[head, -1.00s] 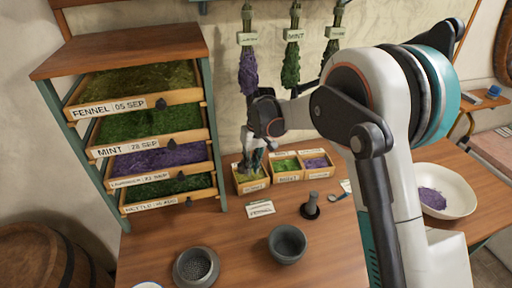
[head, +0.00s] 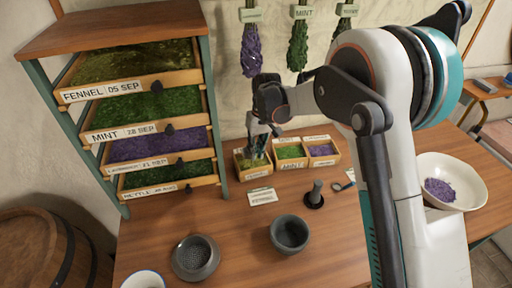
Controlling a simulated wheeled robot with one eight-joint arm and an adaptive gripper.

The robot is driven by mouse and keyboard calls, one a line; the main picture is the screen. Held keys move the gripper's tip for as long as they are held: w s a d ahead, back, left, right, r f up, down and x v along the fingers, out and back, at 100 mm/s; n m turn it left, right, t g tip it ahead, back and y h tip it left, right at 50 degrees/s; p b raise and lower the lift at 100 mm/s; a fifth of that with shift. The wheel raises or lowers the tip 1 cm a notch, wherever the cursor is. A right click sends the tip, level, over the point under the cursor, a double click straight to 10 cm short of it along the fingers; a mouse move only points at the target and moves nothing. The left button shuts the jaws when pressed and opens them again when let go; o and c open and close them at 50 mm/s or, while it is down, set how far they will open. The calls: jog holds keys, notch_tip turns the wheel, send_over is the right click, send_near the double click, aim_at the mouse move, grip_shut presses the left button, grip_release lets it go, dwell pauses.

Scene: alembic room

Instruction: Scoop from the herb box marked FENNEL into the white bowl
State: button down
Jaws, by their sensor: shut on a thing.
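My gripper (head: 258,146) points down at the leftmost small wooden herb box (head: 257,174), its tip at or just inside the box. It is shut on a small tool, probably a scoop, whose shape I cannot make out. This box holds yellow-green herb, and its front label is too small to read. A large white bowl (head: 473,190) stands at the right, with a purple herb heap (head: 441,189) in it. A second white bowl (head: 143,280) is cut off at the bottom edge.
Beside the herb box are a mint box (head: 290,153) and a purple-herb box (head: 321,151). A rack of drawers stands left, its top drawer (head: 128,86) reading FENNEL 05 SEP. A card (head: 262,197), mortar (head: 290,234), pestle (head: 314,196) and strainer (head: 195,257) occupy the table.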

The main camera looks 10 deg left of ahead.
jog(key=shift+f+b, duration=1.85)
jog(key=shift+f, duration=1)
jog(key=shift+s+d+f, duration=0.15)
jog(key=shift+f, duration=0.2)
jog(key=shift+s+a+f+b, duration=0.1)
jog(key=shift+a+f+b, duration=0.1)
jog(key=shift+a+b, duration=0.15)
jog(key=shift+d, duration=0.2)
jog(key=shift+w+d+r, duration=0.1)
jog(key=shift+w+d, duration=0.3)
jog(key=shift+d, duration=0.2)
jog(key=shift+w+d, duration=0.35)
jog(key=shift+d, duration=0.25)
jog(key=shift+r, duration=0.1)
